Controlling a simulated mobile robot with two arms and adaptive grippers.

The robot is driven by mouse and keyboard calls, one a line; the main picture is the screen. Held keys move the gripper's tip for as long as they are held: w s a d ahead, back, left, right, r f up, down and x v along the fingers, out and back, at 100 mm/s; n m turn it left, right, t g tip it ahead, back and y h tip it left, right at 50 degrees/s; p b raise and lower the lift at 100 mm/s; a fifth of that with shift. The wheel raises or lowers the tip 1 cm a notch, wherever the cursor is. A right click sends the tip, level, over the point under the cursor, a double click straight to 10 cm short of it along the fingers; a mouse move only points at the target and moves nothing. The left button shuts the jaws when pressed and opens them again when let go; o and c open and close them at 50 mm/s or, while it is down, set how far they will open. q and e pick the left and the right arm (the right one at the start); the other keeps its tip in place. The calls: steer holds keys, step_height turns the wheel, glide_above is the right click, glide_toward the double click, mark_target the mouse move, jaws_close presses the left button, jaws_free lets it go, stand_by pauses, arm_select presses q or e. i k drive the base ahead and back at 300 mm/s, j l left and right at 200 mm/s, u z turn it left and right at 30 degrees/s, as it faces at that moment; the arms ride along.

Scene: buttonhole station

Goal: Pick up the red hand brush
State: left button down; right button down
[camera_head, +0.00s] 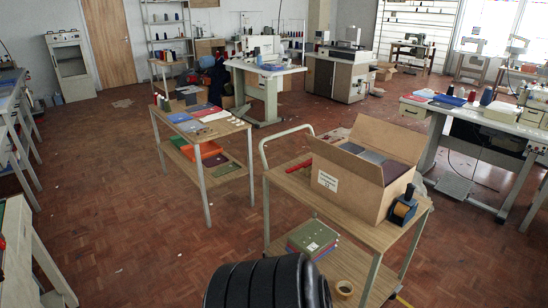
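A small red elongated object (299,166), which looks like the red hand brush, lies on the top shelf of the wooden cart (372,234). It is at the cart's left end, beside the open cardboard box. It is too small to make out bristles. Neither of my grippers is in view, and nothing is seen touching the red object.
The open cardboard box (338,194) fills much of the cart top, with a dark blue-black device (403,208) at its right. A metal handle (264,150) rises at the cart's left end. A second table (222,133) with folded cloths stands behind left. Floor on the left is clear.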

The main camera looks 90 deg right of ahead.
mark_target(307, 163)
steer(key=z, duration=3.05)
steer(key=i+j+z, duration=0.2)
steer(key=i+j, duration=0.35)
steer(key=i+j+z, duration=0.25)
steer(key=i+j, duration=0.3)
steer(key=j, duration=0.1)
